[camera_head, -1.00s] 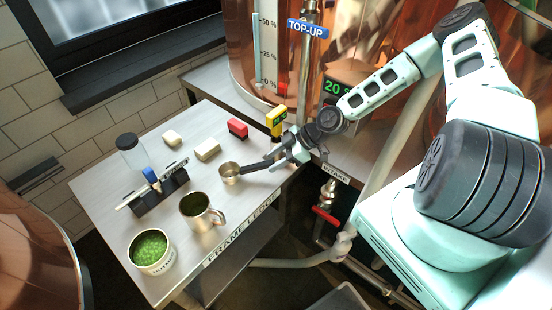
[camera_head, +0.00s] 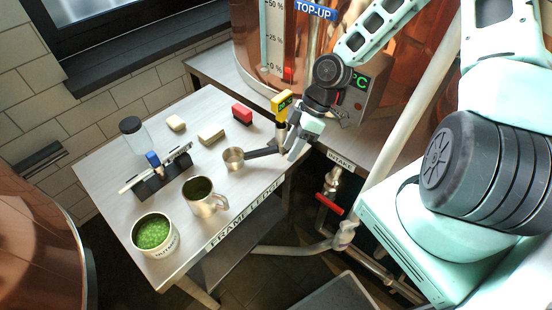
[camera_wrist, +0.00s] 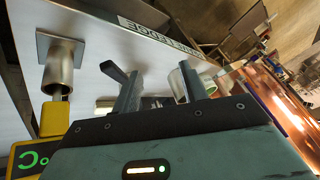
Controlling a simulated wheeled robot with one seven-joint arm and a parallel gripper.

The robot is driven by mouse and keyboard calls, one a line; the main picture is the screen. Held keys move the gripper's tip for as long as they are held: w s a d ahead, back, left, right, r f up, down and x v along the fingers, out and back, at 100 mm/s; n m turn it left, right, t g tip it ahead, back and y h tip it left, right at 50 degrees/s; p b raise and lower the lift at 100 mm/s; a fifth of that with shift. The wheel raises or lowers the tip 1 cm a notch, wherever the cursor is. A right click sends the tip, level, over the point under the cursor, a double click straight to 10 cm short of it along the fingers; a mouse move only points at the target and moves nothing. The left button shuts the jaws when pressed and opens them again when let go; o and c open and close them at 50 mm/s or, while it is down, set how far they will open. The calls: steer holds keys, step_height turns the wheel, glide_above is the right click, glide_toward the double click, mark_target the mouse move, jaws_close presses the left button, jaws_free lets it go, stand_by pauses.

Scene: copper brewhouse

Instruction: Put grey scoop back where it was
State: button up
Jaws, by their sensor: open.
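The grey scoop (camera_head: 233,160) lies on the light table, its round metal cup to the left and its dark handle (camera_head: 262,152) pointing right to my gripper. My gripper (camera_head: 288,151) is open at the table's right edge, its fingers close by the handle's end. I cannot tell whether they touch it. In the wrist view my two fingers (camera_wrist: 158,88) stand apart. A dark handle end (camera_wrist: 113,71) shows beside the left finger there. The scoop's cup is not clear in that view.
A yellow thermometer (camera_head: 282,104) stands right behind my gripper, with a red block (camera_head: 242,116) to its left. A metal mug (camera_head: 201,198), a pot of green pellets (camera_head: 153,234), a black rack (camera_head: 150,189), a jar and pale blocks also stand on the table (camera_head: 103,186).

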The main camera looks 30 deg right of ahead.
steer(key=s+a+r+m+h, duration=0.2)
steer(key=s+a+r, duration=0.5)
steer(key=r, duration=0.3)
steer(key=s+a+r+m+h, duration=0.3)
steer(key=s+a+r, duration=0.5)
steer(key=s+r, duration=0.2)
steer(key=shift+r, duration=0.25)
